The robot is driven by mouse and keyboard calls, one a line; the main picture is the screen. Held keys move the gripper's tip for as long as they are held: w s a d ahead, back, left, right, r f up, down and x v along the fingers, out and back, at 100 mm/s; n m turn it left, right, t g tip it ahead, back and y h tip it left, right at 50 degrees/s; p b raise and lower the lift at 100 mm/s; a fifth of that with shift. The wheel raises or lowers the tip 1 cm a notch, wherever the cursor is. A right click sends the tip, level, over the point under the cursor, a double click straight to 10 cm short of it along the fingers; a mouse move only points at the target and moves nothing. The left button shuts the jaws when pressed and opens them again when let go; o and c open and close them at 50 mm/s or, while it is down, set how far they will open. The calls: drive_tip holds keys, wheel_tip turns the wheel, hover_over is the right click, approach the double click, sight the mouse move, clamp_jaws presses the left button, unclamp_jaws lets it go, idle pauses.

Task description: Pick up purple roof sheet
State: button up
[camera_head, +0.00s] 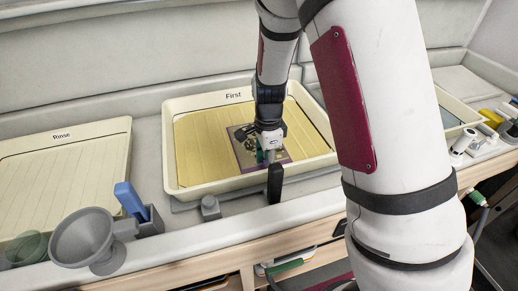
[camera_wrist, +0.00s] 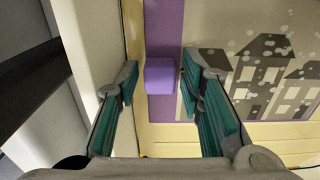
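The purple roof sheet (camera_head: 242,151) lies in the cream tray marked "First" (camera_head: 176,185). It has a purple border and a grey picture of roofs and houses with pale spots. In the wrist view, its purple border (camera_wrist: 164,28) and a raised purple tab (camera_wrist: 160,76) show. My gripper (camera_wrist: 160,86) is open, with one teal-padded finger on each side of the tab and visible space on both sides. In the head view, my gripper (camera_head: 264,157) is low over the sheet's near part and hides some of it. I cannot tell the exact height.
The tray's near wall is close to my gripper, with a black upright piece (camera_head: 275,184) in front. A "Rinse" tray (camera_head: 60,139) stands at left, with a grey funnel (camera_head: 82,238) and a blue-handled item (camera_head: 130,200) nearer. Another tray is partly hidden at right.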

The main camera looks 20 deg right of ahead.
drive_tip(key=shift+f, duration=0.25)
clamp_jaws()
drive_tip(key=shift+r, duration=0.1)
wheel_tip(320, 180, up, 9)
drive_tip(key=shift+p, duration=0.35)
drive_tip(key=shift+r+p, duration=0.85)
drive_tip(key=shift+r, duration=0.7)
idle(3.1)
